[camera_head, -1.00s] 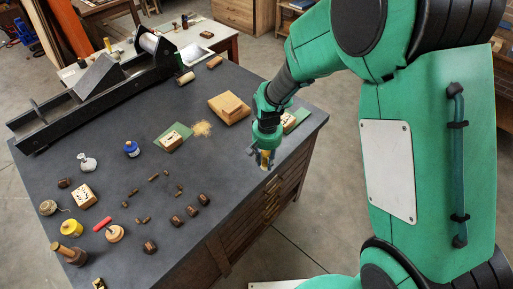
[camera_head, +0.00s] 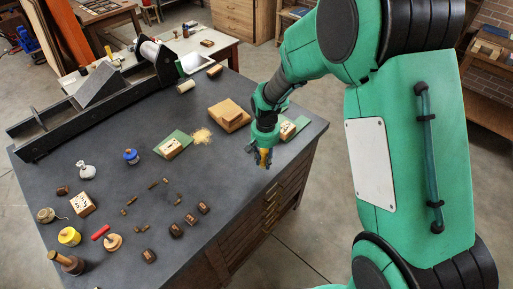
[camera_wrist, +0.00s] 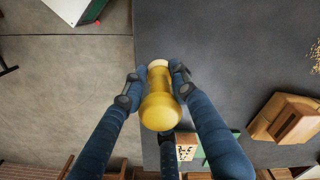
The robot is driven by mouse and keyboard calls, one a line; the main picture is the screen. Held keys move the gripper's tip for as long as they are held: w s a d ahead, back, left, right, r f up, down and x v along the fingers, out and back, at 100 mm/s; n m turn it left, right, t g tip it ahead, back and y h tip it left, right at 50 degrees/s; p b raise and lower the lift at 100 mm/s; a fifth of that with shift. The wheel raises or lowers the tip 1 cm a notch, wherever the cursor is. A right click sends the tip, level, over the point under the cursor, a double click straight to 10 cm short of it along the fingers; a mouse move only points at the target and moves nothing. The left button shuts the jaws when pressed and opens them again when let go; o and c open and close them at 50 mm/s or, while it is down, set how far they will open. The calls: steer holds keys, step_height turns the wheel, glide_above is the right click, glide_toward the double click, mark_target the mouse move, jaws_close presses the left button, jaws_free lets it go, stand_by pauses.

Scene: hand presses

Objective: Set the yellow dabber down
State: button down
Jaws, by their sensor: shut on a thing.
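The yellow dabber (camera_wrist: 161,108) is between the fingers of my gripper (camera_wrist: 158,82) in the wrist view, its rounded yellow end toward the camera and a pale part at the far end. In the head view my gripper (camera_head: 262,154) points down near the right edge of the dark table top (camera_head: 230,165). The dabber (camera_head: 265,160) shows there as a small yellow patch, partly hidden by the fingers. In the wrist view it overlaps the table edge. I cannot tell whether it touches the top or how high it is.
A tan wooden block (camera_head: 229,116) and a stamp block on a green mat (camera_head: 286,131) stand close behind my gripper. Small dark pieces, a blue jar (camera_head: 131,157) and a yellow pot (camera_head: 69,236) lie to the left.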

steer(key=w, duration=0.3)
steer(key=w+a, duration=0.1)
steer(key=w, duration=0.3)
steer(key=w+a+f, duration=0.1)
steer(key=w, duration=0.2)
steer(key=shift+w+a+b, duration=0.25)
steer(key=shift+w+b, duration=0.05)
steer(key=shift+w, duration=0.05)
steer(key=shift+f+b, duration=0.3)
steer(key=shift+f, duration=1.45)
steer(key=shift+f, duration=0.15)
steer(key=c, duration=1.4)
jaws_free()
